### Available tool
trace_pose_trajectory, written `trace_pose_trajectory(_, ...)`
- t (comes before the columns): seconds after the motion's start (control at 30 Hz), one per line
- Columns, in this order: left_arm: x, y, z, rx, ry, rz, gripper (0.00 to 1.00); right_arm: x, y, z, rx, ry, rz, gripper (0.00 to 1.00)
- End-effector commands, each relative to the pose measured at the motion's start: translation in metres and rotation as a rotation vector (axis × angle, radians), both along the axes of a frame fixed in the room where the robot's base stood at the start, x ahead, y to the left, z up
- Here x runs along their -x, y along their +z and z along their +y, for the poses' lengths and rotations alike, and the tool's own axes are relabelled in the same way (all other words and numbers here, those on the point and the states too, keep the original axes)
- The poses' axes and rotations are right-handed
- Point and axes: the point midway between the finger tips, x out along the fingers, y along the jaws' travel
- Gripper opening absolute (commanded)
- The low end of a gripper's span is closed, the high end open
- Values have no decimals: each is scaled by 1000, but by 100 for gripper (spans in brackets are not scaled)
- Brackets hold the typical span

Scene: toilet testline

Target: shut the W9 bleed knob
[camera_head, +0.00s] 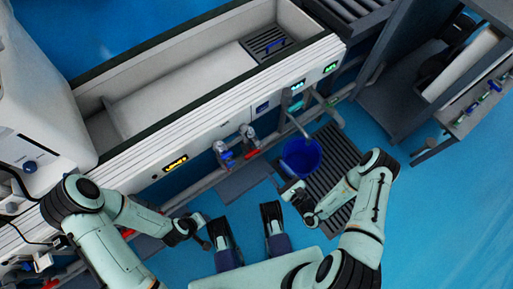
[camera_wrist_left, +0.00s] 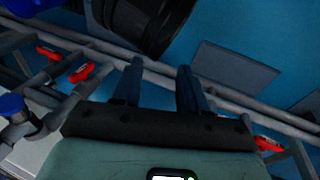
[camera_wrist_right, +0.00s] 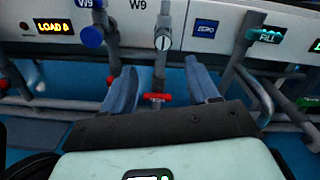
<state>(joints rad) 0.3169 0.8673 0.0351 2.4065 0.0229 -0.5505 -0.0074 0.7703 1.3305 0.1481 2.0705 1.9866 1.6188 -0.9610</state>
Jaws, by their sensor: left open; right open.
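In the right wrist view, two W9 labels sit on the white panel above a blue round knob (camera_wrist_right: 92,36) and a silver fitting with a white-marked round face (camera_wrist_right: 162,43). A red handle (camera_wrist_right: 157,97) is on the pipe below the fitting. I cannot tell which is the bleed knob. My right gripper (camera_wrist_right: 161,76) is open and empty, its fingers on either side of the red handle's line in view; contact is not visible. In the head view, the right gripper (camera_head: 287,187) is beside the bucket. My left gripper (camera_wrist_left: 159,66) is open and empty, pointing at pipes.
A blue bucket (camera_head: 301,156) stands on a dark floor grate (camera_head: 335,150) close to my right gripper. The white trough bench (camera_head: 195,95) runs across the back. Pipes with red handles (camera_wrist_left: 83,73) cross the left wrist view. Blue floor is clear at front right (camera_head: 430,220).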

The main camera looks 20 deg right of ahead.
Motion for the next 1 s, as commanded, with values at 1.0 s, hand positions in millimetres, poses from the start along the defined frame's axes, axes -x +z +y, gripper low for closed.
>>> trace_pose_trajectory(1.0,-23,-37,21,-46,39,-49,43,-126,0,42,2,-17,1,59)
